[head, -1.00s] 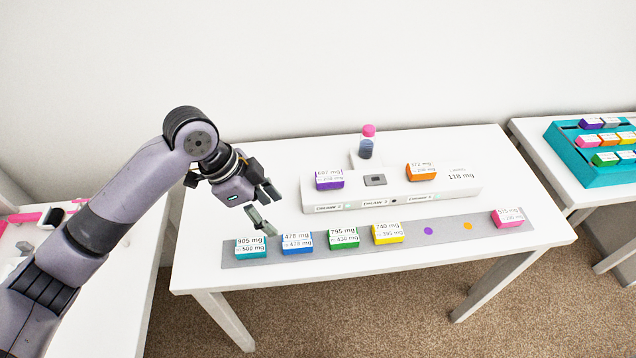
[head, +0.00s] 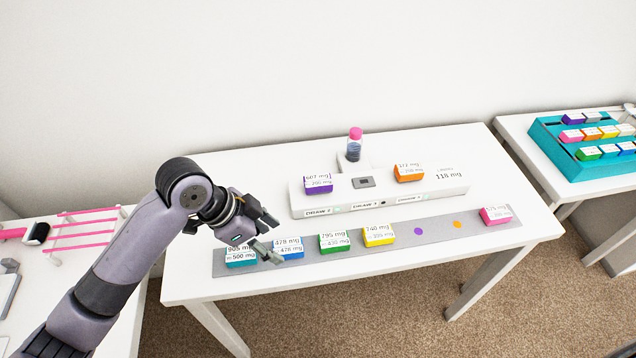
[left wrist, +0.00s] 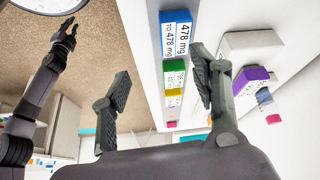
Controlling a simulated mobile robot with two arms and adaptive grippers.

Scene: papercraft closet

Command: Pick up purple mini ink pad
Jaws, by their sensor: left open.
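The purple mini ink pad (head: 318,185) sits on the left part of the raised white platform (head: 445,187), with a white label on it. It also shows in the left wrist view (left wrist: 250,78), to the right of the fingers. My left gripper (head: 270,235) is open and empty, its fingers apart over the left end of the grey strip, near the teal and blue pads. It is left of and nearer than the purple pad, not touching it. The left wrist view shows both fingers (left wrist: 162,65) spread. My right gripper (left wrist: 66,32) shows small at that view's upper left; its opening is unclear.
The grey strip (head: 405,240) holds teal (head: 241,260), blue (head: 288,248), green (head: 334,242), yellow (head: 379,235) and pink (head: 495,215) pads. An orange pad (head: 409,172) and a pink-capped bottle (head: 355,145) stand right of the purple pad. A teal rack (head: 555,150) is far right.

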